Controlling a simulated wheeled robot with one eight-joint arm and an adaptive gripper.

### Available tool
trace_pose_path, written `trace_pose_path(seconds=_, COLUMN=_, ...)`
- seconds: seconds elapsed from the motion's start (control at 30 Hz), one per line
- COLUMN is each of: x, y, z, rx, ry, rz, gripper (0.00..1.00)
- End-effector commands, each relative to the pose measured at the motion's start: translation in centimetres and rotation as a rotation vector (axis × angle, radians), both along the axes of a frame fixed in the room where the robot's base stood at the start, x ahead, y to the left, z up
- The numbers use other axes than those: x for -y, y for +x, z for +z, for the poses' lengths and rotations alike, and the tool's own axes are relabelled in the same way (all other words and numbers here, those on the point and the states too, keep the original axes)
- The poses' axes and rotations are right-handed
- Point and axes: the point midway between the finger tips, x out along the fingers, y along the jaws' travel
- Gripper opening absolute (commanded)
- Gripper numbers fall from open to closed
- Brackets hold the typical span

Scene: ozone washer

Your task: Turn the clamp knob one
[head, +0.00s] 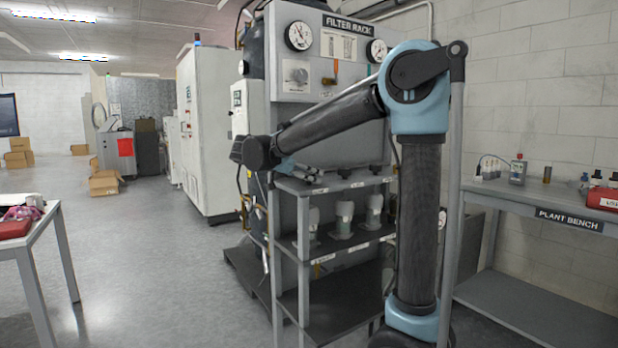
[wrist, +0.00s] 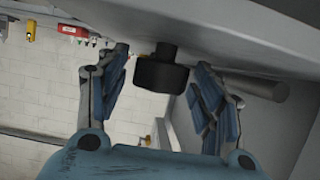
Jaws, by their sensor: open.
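A black round knob (wrist: 162,73) on a short stem shows in the wrist view, joined to a grey surface (wrist: 200,42). My gripper (wrist: 160,64) has its two blue-padded fingers spread on either side of the knob, with gaps visible on both sides. In the head view my gripper (head: 306,176) is small and dark at the left part of the upper shelf of a grey rack. Two more black knobs (head: 345,173) (head: 375,171) stand on that shelf to its right. The knob at my gripper cannot be told apart there.
The grey rack (head: 302,248) holds pale canisters (head: 342,221) below the knobs. The filter rack panel (head: 326,62) with gauges rises behind. A plant bench (head: 540,208) with bottles and a red box (head: 603,199) stands right.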

Motion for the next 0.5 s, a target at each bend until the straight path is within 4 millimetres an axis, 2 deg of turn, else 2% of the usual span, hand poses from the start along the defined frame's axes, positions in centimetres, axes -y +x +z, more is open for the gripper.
trace_pose_path(seconds=0.13, x=0.04, y=0.0, z=0.0, rx=0.0, ry=0.0, rz=-0.001, gripper=0.58)
trace_pose_path(seconds=0.3, x=0.09, y=0.03, z=0.01, rx=0.0, ry=0.0, rz=-0.002, gripper=0.2)
trace_pose_path(seconds=0.33, x=0.09, y=0.03, z=0.01, rx=0.0, ry=0.0, rz=-0.002, gripper=0.16)
trace_pose_path(seconds=0.5, x=0.05, y=0.03, z=0.02, rx=0.0, ry=0.0, rz=0.0, gripper=0.16)
